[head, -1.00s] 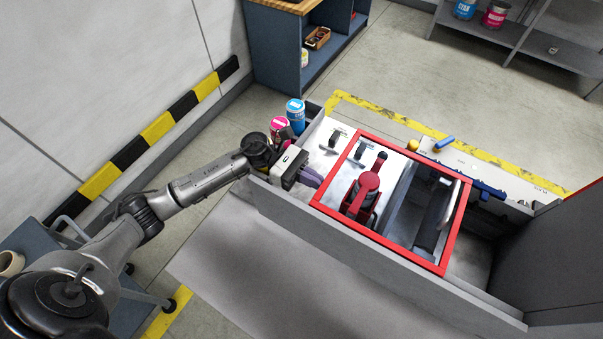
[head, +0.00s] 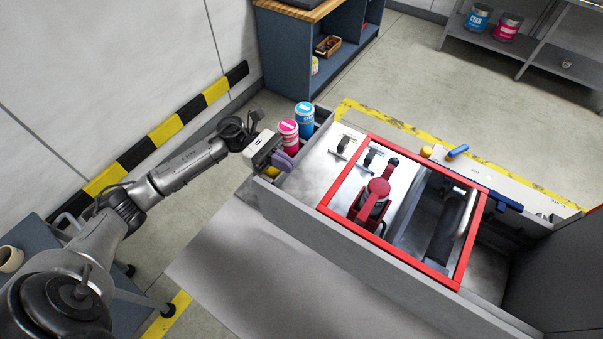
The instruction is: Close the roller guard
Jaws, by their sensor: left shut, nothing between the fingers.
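The roller guard (head: 328,199) is a red rectangular frame, its middle see-through, with a pale bar handle (head: 466,213) near its right side. It lies over the rewinder's grey bed, and looks flat from above; I cannot tell whether it rests fully down. Under it show a red clamp-like part (head: 371,201) and a dark roller (head: 444,229). My left gripper (head: 286,161) is shut and empty, at the machine's left end, left of the guard and apart from it. My right gripper is out of view.
A pink can (head: 289,137) and a blue can (head: 304,119) stand close behind my left gripper. A blue rod (head: 457,151) lies on the back ledge. A grey cabinet (head: 550,263) stands at the right. A blue shelf unit (head: 284,62) is at the back.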

